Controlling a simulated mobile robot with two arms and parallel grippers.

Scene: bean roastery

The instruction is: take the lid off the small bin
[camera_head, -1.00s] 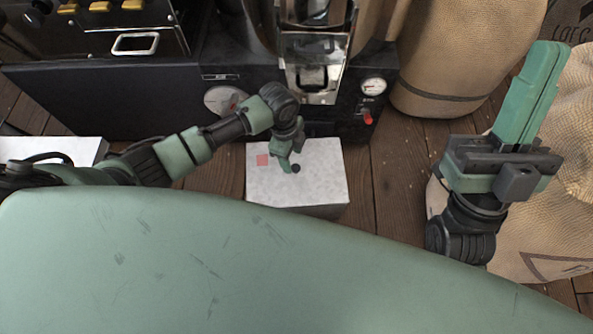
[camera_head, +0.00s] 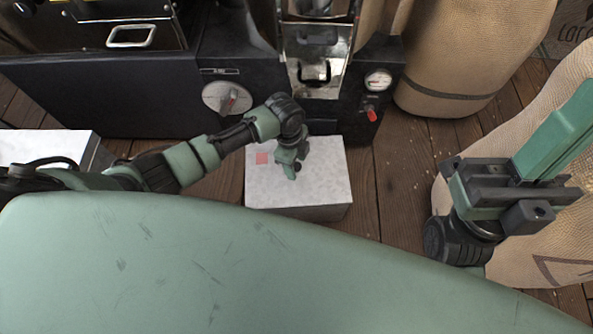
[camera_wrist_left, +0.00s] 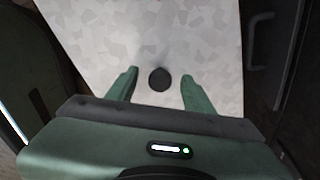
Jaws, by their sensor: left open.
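The small bin (camera_head: 325,212) is a low grey box on the wooden floor in front of the roaster. Its pale speckled lid (camera_head: 322,178) lies on top, with a red square near the left side. My left gripper (camera_head: 290,172) points down over the lid and mostly hides the knob in the head view. In the left wrist view, the round black knob (camera_wrist_left: 159,79) shows between my open fingers, with a gap on both sides. I cannot tell the fingers' exact height over the lid. My right gripper (camera_head: 556,122) is raised at the right, its fingers together and empty.
The black roaster (camera_head: 130,100) stands right behind the bin, with a gauge and a red knob. Burlap sacks (camera_head: 465,60) stand at the back right and right. Another pale box (camera_head: 45,146) is at the far left. Bare floor lies just right of the bin.

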